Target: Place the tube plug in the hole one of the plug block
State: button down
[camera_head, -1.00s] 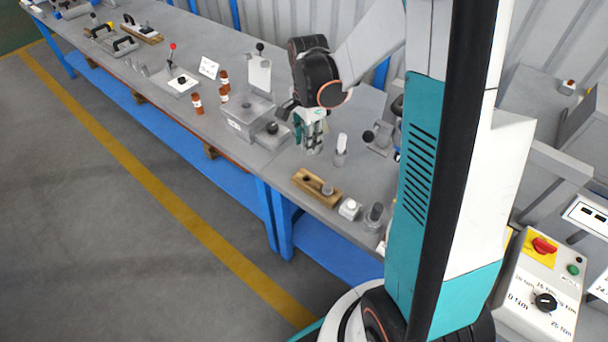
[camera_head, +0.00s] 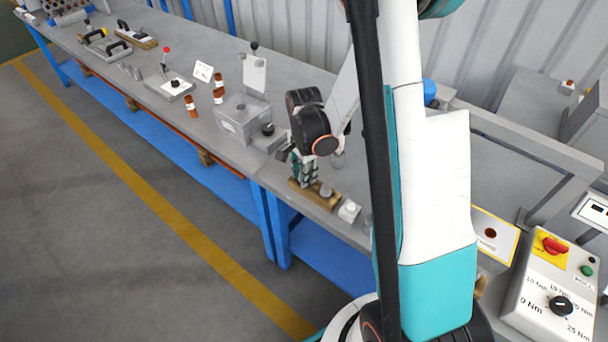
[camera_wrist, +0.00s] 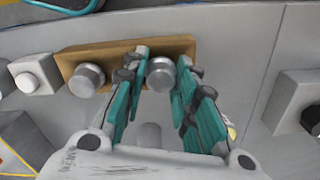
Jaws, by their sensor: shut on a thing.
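My gripper (camera_head: 303,180) is at the left end of the wooden plug block (camera_head: 332,202), near the table's front edge. In the wrist view its teal fingers (camera_wrist: 162,78) are closed around a grey round tube plug (camera_wrist: 160,70), over the wooden block (camera_wrist: 118,52). The plug is at the end of the block where the hole lies. I cannot tell how deep it sits, and the hole is hidden. A second grey cylinder (camera_wrist: 87,80) stands in the block's other end, and it also shows in the head view (camera_head: 326,191).
A small block with a white knob (camera_head: 349,210) stands just right of the wooden block. A grey box (camera_head: 240,115) and a block with a black knob (camera_head: 268,133) stand to the left. Orange-brown bottles (camera_head: 219,88) are farther back.

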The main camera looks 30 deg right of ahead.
jog(key=shift+s+f+b, duration=0.1)
jog(key=shift+f+b, duration=0.1)
jog(key=shift+b, duration=0.15)
jog(key=shift+s+f+b, duration=0.25)
jog(key=shift+f+b, duration=0.05)
jog(key=shift+b, duration=0.05)
jog(key=c, duration=1.3)
grip_release()
jog(key=shift+w+f, duration=0.25)
jog(key=shift+r, duration=0.15)
jog(key=shift+r, duration=0.1)
jog(key=shift+w+r+p, duration=0.1)
jog(key=shift+r+p, duration=0.45)
jog(key=shift+p, duration=0.15)
notch_tip(320, 180, up, 12)
jog(key=p, duration=0.4)
